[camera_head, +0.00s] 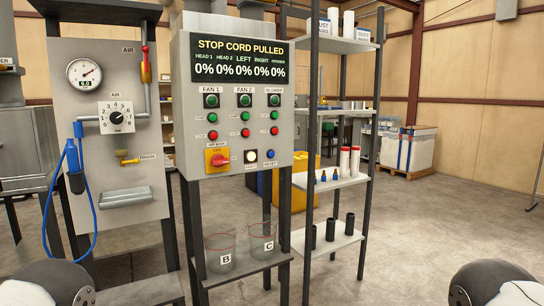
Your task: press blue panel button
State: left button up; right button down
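The blue button (270,154) sits at the lower right of the grey control panel (190,110). It is small and round, with a label below it too small to read surely. A white round button (251,156) is just left of it. The panel's display (240,62) reads "STOP CORD PULLED" with several 0% values. Only parts of my two arms show, at the bottom left and bottom right corners. Neither gripper is in view, and nothing of mine touches the panel.
Beakers B (220,252) and C (262,243) stand on a low shelf below. An air panel (120,190) with a blue hose is left; a shelf rack (345,182) is right. Floor (430,220) at right is clear.

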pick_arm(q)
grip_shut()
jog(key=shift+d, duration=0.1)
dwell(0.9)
